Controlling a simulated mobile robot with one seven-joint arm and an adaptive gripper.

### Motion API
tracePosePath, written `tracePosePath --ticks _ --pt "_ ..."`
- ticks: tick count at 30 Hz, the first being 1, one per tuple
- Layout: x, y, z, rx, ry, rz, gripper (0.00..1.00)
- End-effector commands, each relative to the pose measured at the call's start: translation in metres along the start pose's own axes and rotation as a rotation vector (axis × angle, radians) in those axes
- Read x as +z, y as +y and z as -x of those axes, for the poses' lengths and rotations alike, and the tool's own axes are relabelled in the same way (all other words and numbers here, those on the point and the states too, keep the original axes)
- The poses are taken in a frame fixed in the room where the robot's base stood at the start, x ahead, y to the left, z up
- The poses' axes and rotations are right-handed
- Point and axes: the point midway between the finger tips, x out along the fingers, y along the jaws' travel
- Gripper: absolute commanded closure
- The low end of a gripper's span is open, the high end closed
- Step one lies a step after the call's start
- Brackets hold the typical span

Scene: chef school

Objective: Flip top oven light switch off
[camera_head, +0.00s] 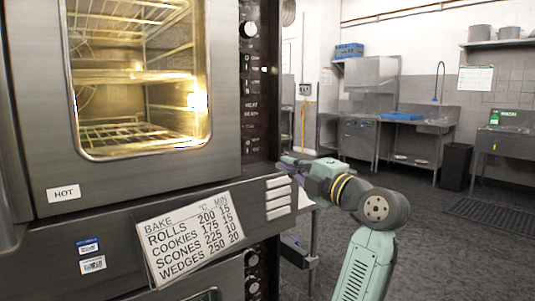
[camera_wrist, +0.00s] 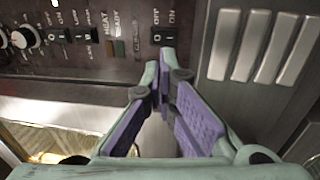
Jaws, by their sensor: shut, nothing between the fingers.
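The top oven (camera_head: 140,75) stands at the left in the head view, its inside lit yellow behind the door glass. Its dark control panel (camera_head: 257,95) runs down the door's right side with a knob and small rocker switches. In the wrist view the panel lies sideways. One black rocker switch (camera_wrist: 163,36) is just beyond my fingertips; two more, a middle switch (camera_wrist: 87,35) and a switch beside the knob (camera_wrist: 57,36), are further left. I cannot read which is the light switch. My gripper (camera_wrist: 162,62) is shut and empty, close to the panel's lower end. It also shows in the head view (camera_head: 287,164).
Silver vent slats (camera_head: 279,198) are beside my gripper. A baking chart (camera_head: 190,235) sticks out from the oven front. A lower oven's knobs (camera_head: 252,272) are below. The floor (camera_head: 420,230) to the right is open, with sinks and tables behind.

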Motion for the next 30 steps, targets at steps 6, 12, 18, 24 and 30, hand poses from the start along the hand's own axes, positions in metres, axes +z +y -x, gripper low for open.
tracePosePath --ticks 6,12,18,24,30 --pt "-0.002 0.003 -0.037 -0.002 0.005 -0.003 1.00" --pt "-0.002 0.004 -0.081 -0.003 0.005 -0.004 1.00" --pt "-0.002 0.003 -0.116 -0.003 0.004 -0.003 1.00" --pt "-0.001 0.001 -0.133 -0.001 0.002 -0.002 1.00" --pt "0.000 -0.001 -0.136 -0.001 0.001 -0.001 1.00"
